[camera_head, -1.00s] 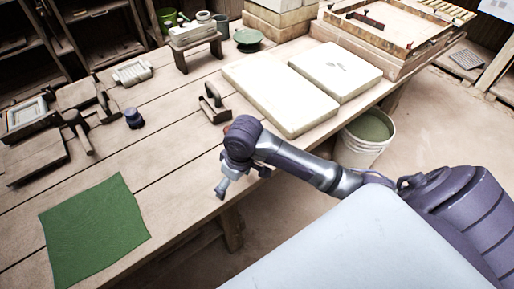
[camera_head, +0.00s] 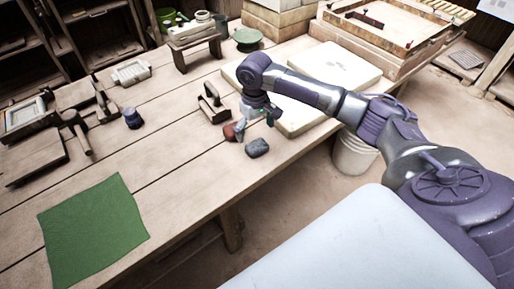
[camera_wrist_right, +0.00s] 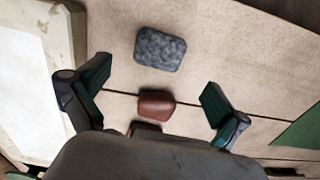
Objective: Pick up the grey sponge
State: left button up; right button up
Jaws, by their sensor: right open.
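The grey sponge (camera_head: 257,147) is a small speckled block lying on the wooden table near its front edge. In the right wrist view the sponge (camera_wrist_right: 160,49) lies flat, beyond the fingertips and roughly between their lines. My right gripper (camera_head: 261,116) is above the table, just behind and above the sponge in the head view, and appears apart from it. In the right wrist view its two fingers (camera_wrist_right: 155,82) are spread wide with nothing held. My left gripper is not in view.
A reddish-brown block (camera_head: 230,132) lies beside the sponge, nearer my right gripper's palm in the wrist view. A wooden-handled tool (camera_head: 212,103) stands close behind. Pale slabs (camera_head: 335,68) lie to the right. A green cloth (camera_head: 93,229) lies front left, with bare table between.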

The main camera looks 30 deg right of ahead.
aim_at(255, 143)
notch_tip(255, 143, down, 7)
jog(key=shift+w+d+r, duration=0.1)
jog(key=shift+w, duration=0.05)
dwell(0.4)
jog(key=c, duration=1)
